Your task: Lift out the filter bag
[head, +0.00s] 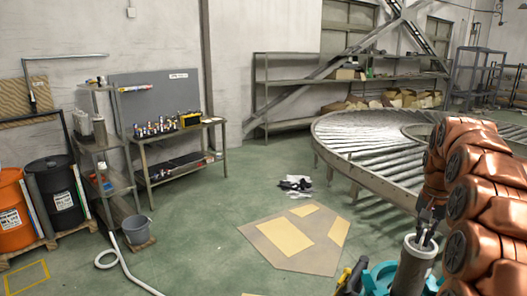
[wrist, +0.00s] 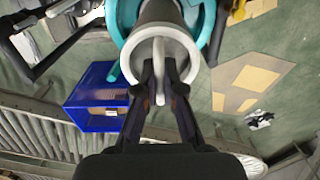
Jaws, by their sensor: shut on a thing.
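The filter bag (head: 411,272) is a grey cylinder with a pale ring-shaped top, at the bottom right of the head view. Its pale rim and cross handle (wrist: 158,52) show in the wrist view. My gripper (head: 425,238) is above the bag's top with its fingers pointing down into the ring. In the wrist view my gripper (wrist: 160,92) is shut on the handle. A teal housing (head: 379,277) stands around or behind the bag, and its teal rim (wrist: 206,20) also shows in the wrist view. The bag's lower end is hidden, so I cannot tell how deep it sits.
A blue crate (wrist: 88,118) lies near the bag in the wrist view. A round roller conveyor (head: 358,150) stands behind my arm. The floor around the tan patch (head: 262,225) is mostly clear.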

